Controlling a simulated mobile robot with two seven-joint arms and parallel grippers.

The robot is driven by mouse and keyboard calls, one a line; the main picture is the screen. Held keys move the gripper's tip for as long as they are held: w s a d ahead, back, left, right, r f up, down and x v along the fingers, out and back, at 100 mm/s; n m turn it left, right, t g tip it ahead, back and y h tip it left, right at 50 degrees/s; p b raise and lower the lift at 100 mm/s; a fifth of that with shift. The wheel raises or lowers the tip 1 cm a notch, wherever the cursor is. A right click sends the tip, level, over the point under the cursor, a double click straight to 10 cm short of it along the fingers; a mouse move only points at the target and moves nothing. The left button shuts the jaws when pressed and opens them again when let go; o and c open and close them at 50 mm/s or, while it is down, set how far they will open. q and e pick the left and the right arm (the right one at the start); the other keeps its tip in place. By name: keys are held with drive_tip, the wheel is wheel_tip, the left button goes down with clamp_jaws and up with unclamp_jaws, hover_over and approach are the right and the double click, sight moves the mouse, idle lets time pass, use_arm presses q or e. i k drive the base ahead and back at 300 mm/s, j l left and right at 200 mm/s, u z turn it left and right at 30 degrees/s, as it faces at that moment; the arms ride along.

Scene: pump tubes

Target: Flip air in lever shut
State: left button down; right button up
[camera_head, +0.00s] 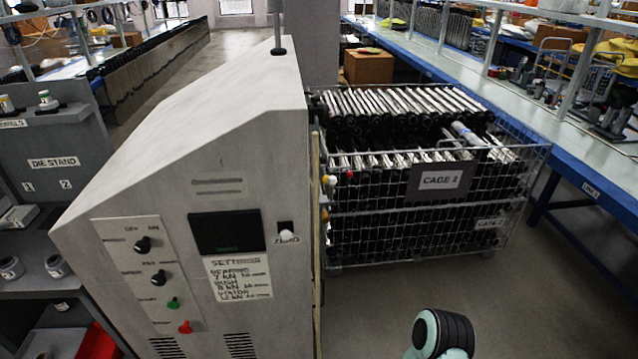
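I cannot make out a lever labelled air in. A grey machine cabinet (120,190) with a sloped top fills the left and middle. Its front panel (112,238) has two black knobs (143,245), a green knob (173,302) and a red knob (185,327), with labels too small to read. A white knob (286,235) marked ZERO sits right of a dark display (226,232). Small white and yellow fittings (329,183) show beside the cabinet's right edge; their kind is unclear. Neither gripper shows; a teal and black link of my arm shows at the bottom.
A wire cage (432,205) marked CAGE 2, filled with dark tubes, stands right of the cabinet. A die stand (54,163) is at the left edge. A blue-edged bench (560,165) runs along the right. The floor (540,310) at the lower right is clear.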

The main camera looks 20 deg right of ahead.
sight(325, 174)
drive_tip(key=i+l+u, duration=0.1)
drive_tip(key=l, duration=0.25)
drive_tip(key=i+l+u, duration=0.1)
drive_tip(key=l, duration=0.25)
drive_tip(key=i+l+u, duration=0.1)
drive_tip(key=l, duration=0.25)
drive_tip(key=i+l, duration=0.15)
drive_tip(key=l, duration=0.3)
drive_tip(key=i+l, duration=0.1)
drive_tip(key=l, duration=0.35)
drive_tip(key=i+l, duration=0.15)
drive_tip(key=l, duration=0.3)
drive_tip(key=i+l+u, duration=0.1)
drive_tip(key=l, duration=0.35)
drive_tip(key=i+l, duration=0.1)
drive_tip(key=l, duration=0.35)
drive_tip(key=i+l, duration=0.15)
drive_tip(key=l, duration=0.3)
